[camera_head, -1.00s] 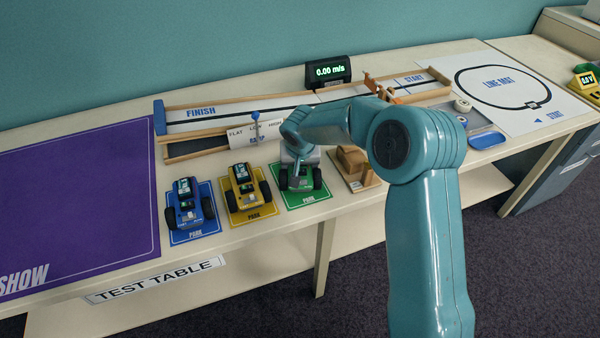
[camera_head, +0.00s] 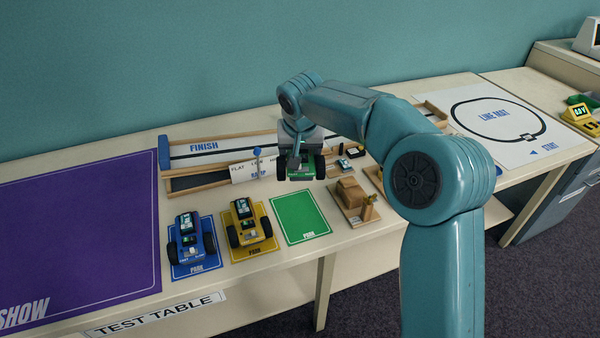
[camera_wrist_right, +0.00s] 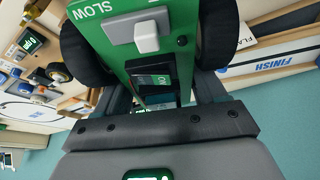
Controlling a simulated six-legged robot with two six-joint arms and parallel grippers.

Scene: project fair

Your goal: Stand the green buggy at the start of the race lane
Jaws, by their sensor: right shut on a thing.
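My right gripper (camera_head: 300,158) is shut on the green buggy (camera_head: 299,173) and holds it up in the air, above and behind the empty green park mat (camera_head: 300,217). In the right wrist view the green buggy (camera_wrist_right: 180,15) fills the top middle, with black wheels on both sides, a grey switch and the word SLOW. The race lane (camera_head: 212,151) lies along the back of the table with FINISH at its left end. Its right part and START end are mostly hidden behind my right arm. My left gripper is not in view.
The blue buggy (camera_head: 191,241) and yellow buggy (camera_head: 248,224) stand on their park mats left of the green mat. A wooden block model (camera_head: 349,198) stands right of it. The speed display is hidden behind my arm. A line-bot mat (camera_head: 505,150) lies at right.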

